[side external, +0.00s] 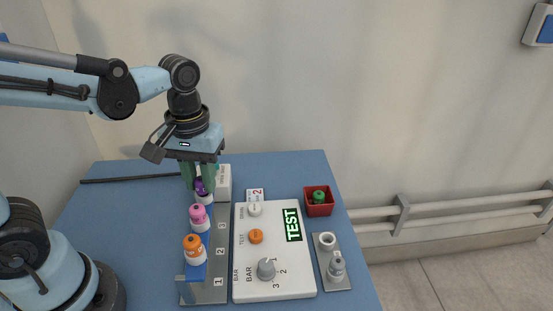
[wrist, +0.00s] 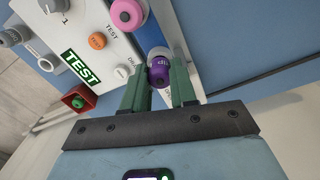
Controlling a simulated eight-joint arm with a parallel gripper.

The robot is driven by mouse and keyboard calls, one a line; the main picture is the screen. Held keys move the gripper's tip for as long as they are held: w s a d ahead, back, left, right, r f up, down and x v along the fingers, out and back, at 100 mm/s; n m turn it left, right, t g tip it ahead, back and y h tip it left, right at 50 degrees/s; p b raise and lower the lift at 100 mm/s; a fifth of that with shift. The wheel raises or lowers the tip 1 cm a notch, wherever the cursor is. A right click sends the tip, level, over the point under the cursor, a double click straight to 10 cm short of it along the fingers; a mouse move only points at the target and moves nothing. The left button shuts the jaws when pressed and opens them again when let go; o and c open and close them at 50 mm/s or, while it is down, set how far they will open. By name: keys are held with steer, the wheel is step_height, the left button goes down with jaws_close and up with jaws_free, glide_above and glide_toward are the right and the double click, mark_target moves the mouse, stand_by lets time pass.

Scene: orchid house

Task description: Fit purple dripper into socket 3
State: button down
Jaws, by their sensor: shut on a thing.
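The purple dripper (side external: 201,187) is between the green fingers of my gripper (side external: 199,178), at the far end of the rail (side external: 219,262), where socket 3 lies. In the wrist view the purple dripper (wrist: 159,78) sits between the fingertips (wrist: 159,70), with a pale round collar (wrist: 157,52) just beyond it. My gripper is shut on it. The fingers hide part of the socket, and I cannot tell how deep the dripper sits. A pink dripper (side external: 199,213) stands at position 2 and an orange dripper (side external: 194,245) at position 1.
Right of the rail lies a white panel (side external: 292,280) with a knob, two buttons and a TEST sign. A white box (side external: 224,184) stands close beside my fingers.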

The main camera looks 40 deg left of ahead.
steer(key=shift+f, duration=0.35)
steer(key=shift+c, duration=2.4)
jaws_free()
steer(key=shift+r, duration=3.5)
steer(key=shift+f, duration=0.1)
steer(key=shift+f, duration=2.8)
steer(key=shift+r, duration=0.15)
